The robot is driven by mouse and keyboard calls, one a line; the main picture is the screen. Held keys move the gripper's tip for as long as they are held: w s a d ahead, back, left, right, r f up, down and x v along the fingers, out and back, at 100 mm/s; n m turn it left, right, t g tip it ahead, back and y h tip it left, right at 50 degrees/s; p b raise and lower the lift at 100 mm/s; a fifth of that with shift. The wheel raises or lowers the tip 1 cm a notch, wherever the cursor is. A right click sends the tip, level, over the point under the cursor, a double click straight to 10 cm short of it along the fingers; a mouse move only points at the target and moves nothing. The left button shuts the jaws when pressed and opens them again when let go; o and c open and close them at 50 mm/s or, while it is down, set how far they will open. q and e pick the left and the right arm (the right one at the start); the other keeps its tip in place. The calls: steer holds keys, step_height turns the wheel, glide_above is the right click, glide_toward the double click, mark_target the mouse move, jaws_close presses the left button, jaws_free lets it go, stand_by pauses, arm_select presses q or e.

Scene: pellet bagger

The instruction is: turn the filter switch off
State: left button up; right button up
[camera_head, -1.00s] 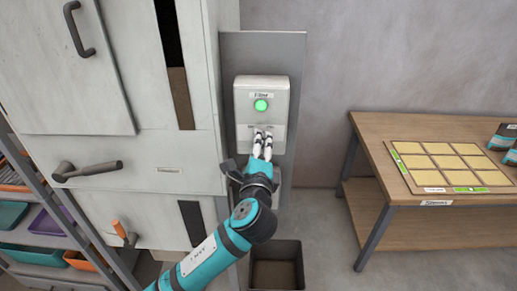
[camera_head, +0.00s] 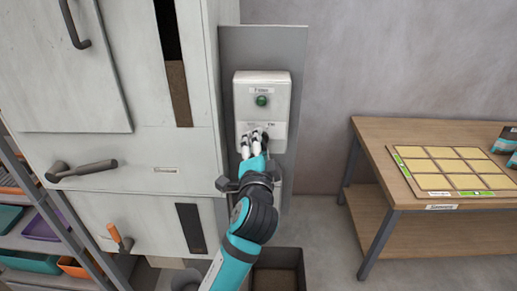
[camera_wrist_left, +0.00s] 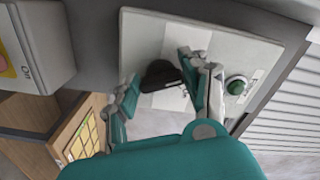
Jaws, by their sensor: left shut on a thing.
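The filter switch box (camera_head: 279,87) is a pale panel mounted on a grey plate, with a green lamp (camera_head: 261,100) that is now dark. The dark green lamp (camera_wrist_left: 236,85) also shows there. My right gripper is out of view.
A large grey cabinet with a lever handle (camera_head: 82,170) stands left of the box. A wooden table (camera_head: 385,131) with a tray of yellow squares (camera_head: 398,161) is at the right. A dark bin (camera_head: 276,258) stands on the floor below. Free floor lies between.

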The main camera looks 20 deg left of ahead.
arm_select(q)
steer(key=shift+f+n, duration=0.1)
steer(key=shift+n, duration=0.3)
steer(key=o, duration=1.2)
steer(key=shift+c, duration=0.2)
steer(key=v, duration=1.2)
